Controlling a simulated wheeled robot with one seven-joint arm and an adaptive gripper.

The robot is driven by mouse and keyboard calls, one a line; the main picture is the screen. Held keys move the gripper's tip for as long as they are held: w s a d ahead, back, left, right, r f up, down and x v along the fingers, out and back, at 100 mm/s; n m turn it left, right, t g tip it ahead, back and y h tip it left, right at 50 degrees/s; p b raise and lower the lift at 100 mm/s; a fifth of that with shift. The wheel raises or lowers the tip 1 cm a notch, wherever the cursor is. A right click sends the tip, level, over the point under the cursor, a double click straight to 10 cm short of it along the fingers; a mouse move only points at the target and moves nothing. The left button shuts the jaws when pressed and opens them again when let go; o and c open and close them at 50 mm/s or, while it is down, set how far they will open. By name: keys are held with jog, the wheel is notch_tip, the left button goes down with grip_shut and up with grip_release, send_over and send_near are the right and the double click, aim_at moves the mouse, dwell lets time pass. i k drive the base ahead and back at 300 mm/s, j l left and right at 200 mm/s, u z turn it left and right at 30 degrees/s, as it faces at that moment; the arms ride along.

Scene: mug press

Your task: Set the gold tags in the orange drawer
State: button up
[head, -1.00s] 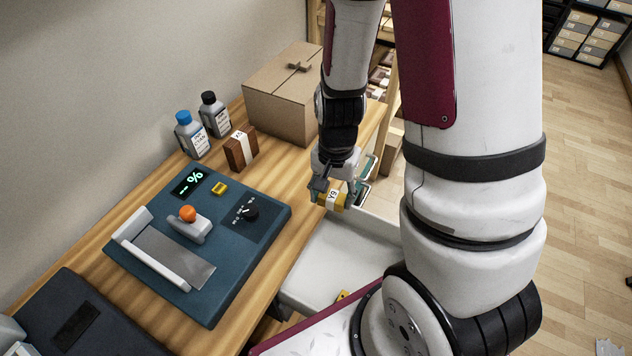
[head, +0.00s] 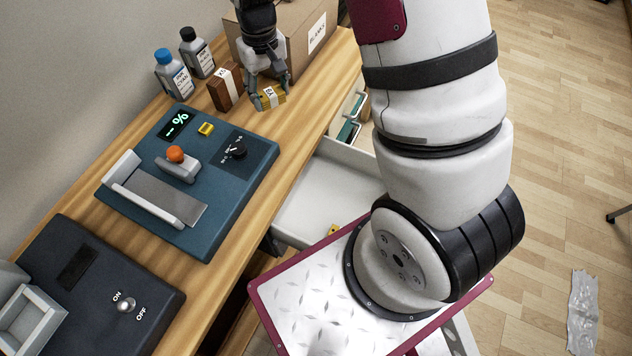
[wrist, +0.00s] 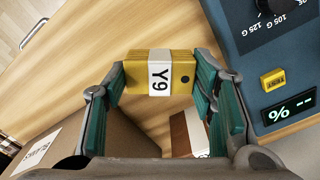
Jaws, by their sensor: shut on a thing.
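The bundle also shows in the head view (head: 262,103), over the wooden bench beside a brown block. Whether it touches the bench I cannot tell. In the wrist view the green finger pads of my gripper (wrist: 162,82) press its two ends. A pulled-out drawer (head: 325,185) with a pale interior is below the bench's right edge. A small yellow piece (head: 333,230) lies in it, partly hidden by my body. No orange drawer front shows.
A brown banded block (head: 222,90) and two bottles (head: 197,52) stand left of my gripper. A cardboard box (head: 300,40) is behind.

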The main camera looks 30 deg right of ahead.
aim_at(357, 196)
jog(key=k+l+u, duration=0.35)
jog(key=l, duration=0.15)
jog(key=k+l+u, duration=0.7)
jog(key=k, duration=0.15)
jog(key=i+j, duration=0.05)
